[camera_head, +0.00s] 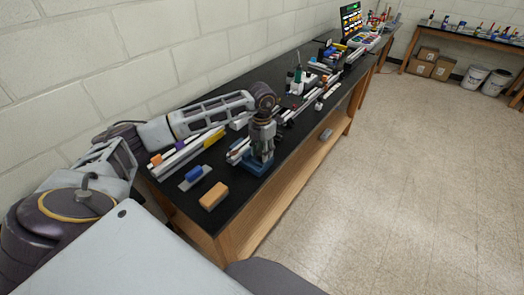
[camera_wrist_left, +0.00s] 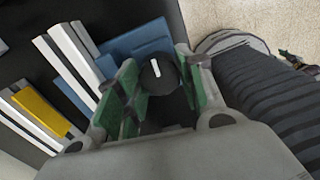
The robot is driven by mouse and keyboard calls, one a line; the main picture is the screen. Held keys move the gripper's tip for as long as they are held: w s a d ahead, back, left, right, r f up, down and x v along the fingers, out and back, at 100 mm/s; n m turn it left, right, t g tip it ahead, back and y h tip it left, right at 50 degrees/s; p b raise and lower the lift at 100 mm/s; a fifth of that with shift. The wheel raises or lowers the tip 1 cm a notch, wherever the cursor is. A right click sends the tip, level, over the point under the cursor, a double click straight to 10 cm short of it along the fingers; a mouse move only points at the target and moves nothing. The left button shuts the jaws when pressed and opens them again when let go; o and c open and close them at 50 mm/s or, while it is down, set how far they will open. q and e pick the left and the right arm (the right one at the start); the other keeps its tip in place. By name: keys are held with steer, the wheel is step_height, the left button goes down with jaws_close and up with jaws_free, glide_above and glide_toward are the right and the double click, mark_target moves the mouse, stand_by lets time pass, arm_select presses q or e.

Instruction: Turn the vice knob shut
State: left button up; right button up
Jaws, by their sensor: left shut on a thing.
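The blue vice (camera_head: 256,167) stands near the front edge of the black bench, and part of its blue body (camera_wrist_left: 140,42) shows in the left wrist view. Its round black knob (camera_wrist_left: 158,74) has a white mark across its top. My left gripper (camera_head: 262,152) points down over the vice. In the left wrist view, the green finger pads of my left gripper (camera_wrist_left: 157,88) stand on both sides of the knob, shut on it. The knob is hidden by the gripper in the head view. My right gripper is not in view.
White extrusion bars (camera_wrist_left: 70,60) lie close beside the vice. An orange block (camera_head: 214,196) and a blue-handled tool (camera_head: 194,173) lie on the bench (camera_head: 235,185) to the left. More bars and tools lie further along the bench. The floor on the right is clear.

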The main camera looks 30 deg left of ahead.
mark_target(262, 152)
arm_select(q)
steer(key=shift+m+b, duration=1)
steer(key=shift+m, duration=0.1)
steer(key=o, duration=1)
steer(key=shift+r, duration=6)
